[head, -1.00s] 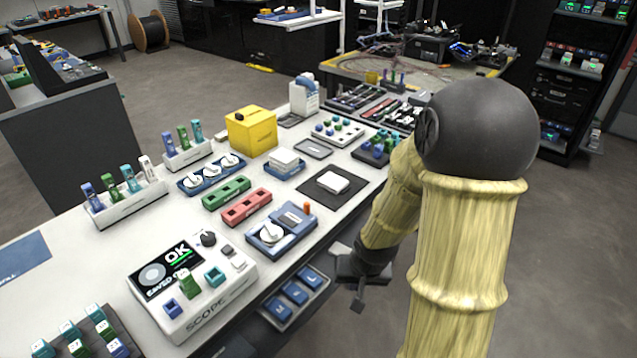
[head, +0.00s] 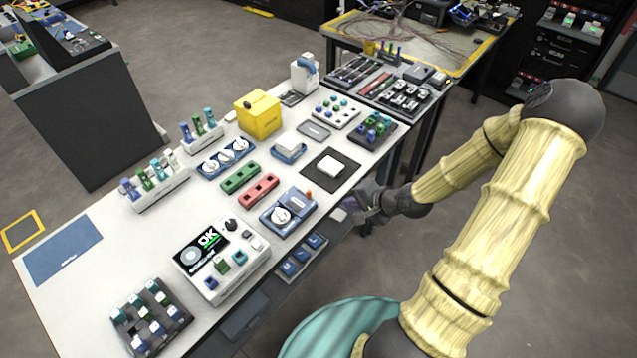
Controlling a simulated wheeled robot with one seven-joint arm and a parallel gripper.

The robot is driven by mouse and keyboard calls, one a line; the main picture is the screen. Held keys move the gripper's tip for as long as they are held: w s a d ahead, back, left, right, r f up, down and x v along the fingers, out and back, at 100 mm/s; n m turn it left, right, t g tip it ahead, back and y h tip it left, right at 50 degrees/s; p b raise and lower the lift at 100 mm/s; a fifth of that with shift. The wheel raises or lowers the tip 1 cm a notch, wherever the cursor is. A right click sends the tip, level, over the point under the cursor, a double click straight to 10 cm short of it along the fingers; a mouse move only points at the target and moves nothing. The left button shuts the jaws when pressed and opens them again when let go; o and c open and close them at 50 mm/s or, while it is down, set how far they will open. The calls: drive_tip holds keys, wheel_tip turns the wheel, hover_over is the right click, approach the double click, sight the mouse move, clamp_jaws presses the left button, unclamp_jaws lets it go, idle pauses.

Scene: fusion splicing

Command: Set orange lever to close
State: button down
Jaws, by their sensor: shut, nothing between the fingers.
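The orange lever (head: 309,195) is a small orange piece standing up at the back right corner of a blue device (head: 297,203) near the table's front edge. A white dial (head: 280,216) sits on the same device. My gripper (head: 347,213) is to the right of the lever, just off the front edge of the table, pointing left toward the device. It is shut and empty, and it touches neither the lever nor the device. The fingertips are small and dark in this view.
A black mat with a white block (head: 331,167) lies behind the device. Red (head: 259,190) and green (head: 241,178) racks stand to its left. The scope box (head: 220,261) is in front left. A tray of blue blocks (head: 301,255) sits below the table edge.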

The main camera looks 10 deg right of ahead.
drive_tip(key=shift+w, duration=0.1)
idle(0.3)
approach(306, 197)
drive_tip(key=x, duration=0.4)
drive_tip(key=shift+d+f+p, duration=0.35)
drive_tip(key=shift+p, duration=0.05)
drive_tip(key=shift+w+a+f, duration=0.1)
drive_tip(key=shift+w, duration=0.15)
drive_tip(key=w+a, duration=0.1)
drive_tip(key=w, duration=0.1)
drive_tip(key=w+a, duration=0.2)
drive_tip(key=shift+d, duration=0.1)
idle(0.3)
